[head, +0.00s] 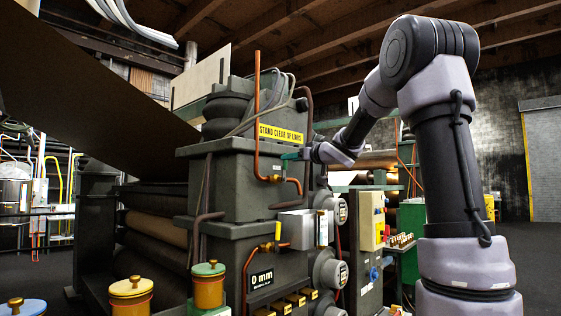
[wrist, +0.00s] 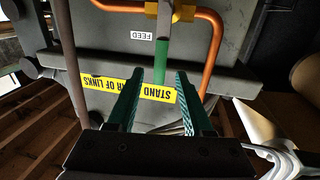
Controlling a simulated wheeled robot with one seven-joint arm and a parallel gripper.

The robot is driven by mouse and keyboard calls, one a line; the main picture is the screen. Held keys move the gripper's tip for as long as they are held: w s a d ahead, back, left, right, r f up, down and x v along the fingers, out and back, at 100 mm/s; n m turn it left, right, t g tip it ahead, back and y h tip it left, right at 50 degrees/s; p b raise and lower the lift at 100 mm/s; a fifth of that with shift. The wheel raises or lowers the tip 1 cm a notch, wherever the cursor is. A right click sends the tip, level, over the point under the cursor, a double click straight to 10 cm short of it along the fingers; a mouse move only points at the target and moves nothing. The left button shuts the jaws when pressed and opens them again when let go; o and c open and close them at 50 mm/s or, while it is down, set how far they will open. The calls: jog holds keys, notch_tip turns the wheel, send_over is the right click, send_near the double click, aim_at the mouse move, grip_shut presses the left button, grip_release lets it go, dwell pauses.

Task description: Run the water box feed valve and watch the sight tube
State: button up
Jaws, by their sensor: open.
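The feed valve has a brass body (wrist: 183,13) on a copper pipe and a green lever (wrist: 160,62). A FEED label (wrist: 141,36) sits beside it in the wrist view, which looks upside down. My gripper (wrist: 157,86) is open, its two green fingers pointing at the machine face. The lever's end shows between the fingertips; I cannot tell whether they touch it. In the head view my gripper (head: 290,156) is at the upper machine face near the brass valve (head: 275,178). Below is a grey water box (head: 296,229) with what looks like a narrow sight tube (head: 322,228).
A yellow STAND CLEAR sign (head: 281,132) is just above my gripper. A second valve with a yellow lever (head: 278,231) is lower down. Copper pipes and round gauges (head: 340,211) stick out nearby. A 0 mm display (head: 261,279) is below.

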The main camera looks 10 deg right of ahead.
jog(key=x, duration=0.7)
jog(key=shift+w+a, duration=0.1)
jog(key=shift+w, duration=0.1)
grip_shut()
dwell(1.1)
